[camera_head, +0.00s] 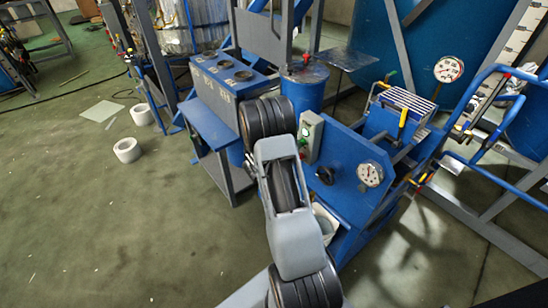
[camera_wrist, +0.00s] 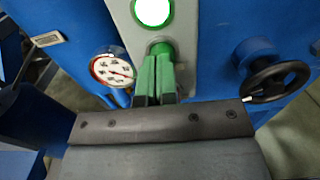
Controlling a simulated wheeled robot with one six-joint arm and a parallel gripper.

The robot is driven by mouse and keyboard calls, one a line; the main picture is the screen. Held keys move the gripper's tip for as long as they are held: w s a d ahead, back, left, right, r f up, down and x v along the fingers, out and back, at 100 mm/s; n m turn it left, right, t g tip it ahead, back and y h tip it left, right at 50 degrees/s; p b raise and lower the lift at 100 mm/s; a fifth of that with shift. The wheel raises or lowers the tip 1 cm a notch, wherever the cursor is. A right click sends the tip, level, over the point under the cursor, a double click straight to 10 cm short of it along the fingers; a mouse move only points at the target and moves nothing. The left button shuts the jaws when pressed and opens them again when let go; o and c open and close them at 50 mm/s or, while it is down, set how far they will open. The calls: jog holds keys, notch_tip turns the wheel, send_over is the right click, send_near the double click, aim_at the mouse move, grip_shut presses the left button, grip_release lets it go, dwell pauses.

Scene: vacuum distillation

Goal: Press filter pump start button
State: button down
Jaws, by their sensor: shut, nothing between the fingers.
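The grey control box (camera_head: 313,137) is fixed to the blue filter pump frame, right of my arm in the head view. In the wrist view its panel (camera_wrist: 188,25) fills the top middle. A bright white lamp with a green ring (camera_wrist: 153,12) sits at the top of it. Below the lamp is a green button (camera_wrist: 161,47), partly covered by my fingertips. My gripper (camera_wrist: 153,62) has green fingers, closed together and empty, with tips at the button's lower edge. Whether they touch it I cannot tell.
A round gauge (camera_wrist: 113,70) is left of the panel and a black handwheel (camera_wrist: 273,79) is right of it. The green floor at left is mostly open.

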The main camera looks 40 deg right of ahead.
jog(key=a, duration=1.3)
jog(key=shift+a, duration=0.4)
jog(key=shift+f, duration=0.1)
jog(key=s+f+m+g+y, duration=0.3)
jog(key=s+f, duration=0.1)
jog(key=s, duration=0.1)
jog(key=s+a+r+m+g+y+p, duration=0.2)
jog(key=s+a+r+m+y+p, duration=0.1)
jog(key=s+a+r+m+y, duration=0.35)
jog(key=a+r+m+t+y+p, duration=0.3)
jog(key=a+r, duration=0.3)
jog(key=r, duration=0.4)
jog(key=s+a+r+m+t+y+p, duration=0.1)
jog(key=a+r+m+t+y+p, duration=0.2)
jog(key=r, duration=0.6)
jog(key=a+m+t+y, duration=0.2)
jog(key=a, duration=0.1)
jog(key=shift+s+a+r+t+y+p, duration=0.15)
jog(key=shift+a+r+t+y+p, duration=0.15)
jog(key=shift+a+r+y+p, duration=0.1)
